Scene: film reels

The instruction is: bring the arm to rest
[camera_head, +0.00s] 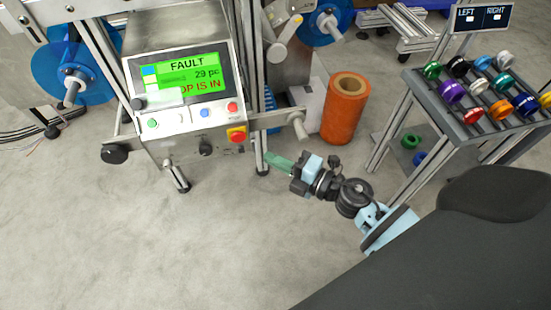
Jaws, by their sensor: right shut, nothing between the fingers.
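My right arm comes in from the lower right, and its gripper (272,160) is in the middle of the view. Its greenish fingers are together with nothing between them and point left, in front of the lower part of the machine (190,150). Whether the fingertips touch the machine's leg behind them cannot be told. My left gripper is out of view.
The machine's green screen (183,76) reads FAULT and 29 pc, above several buttons and a red-and-yellow knob (236,135). An orange roll (345,108) stands behind my gripper. A rack (411,97) with several coloured reels is at right. The front-left floor (150,245) is clear.

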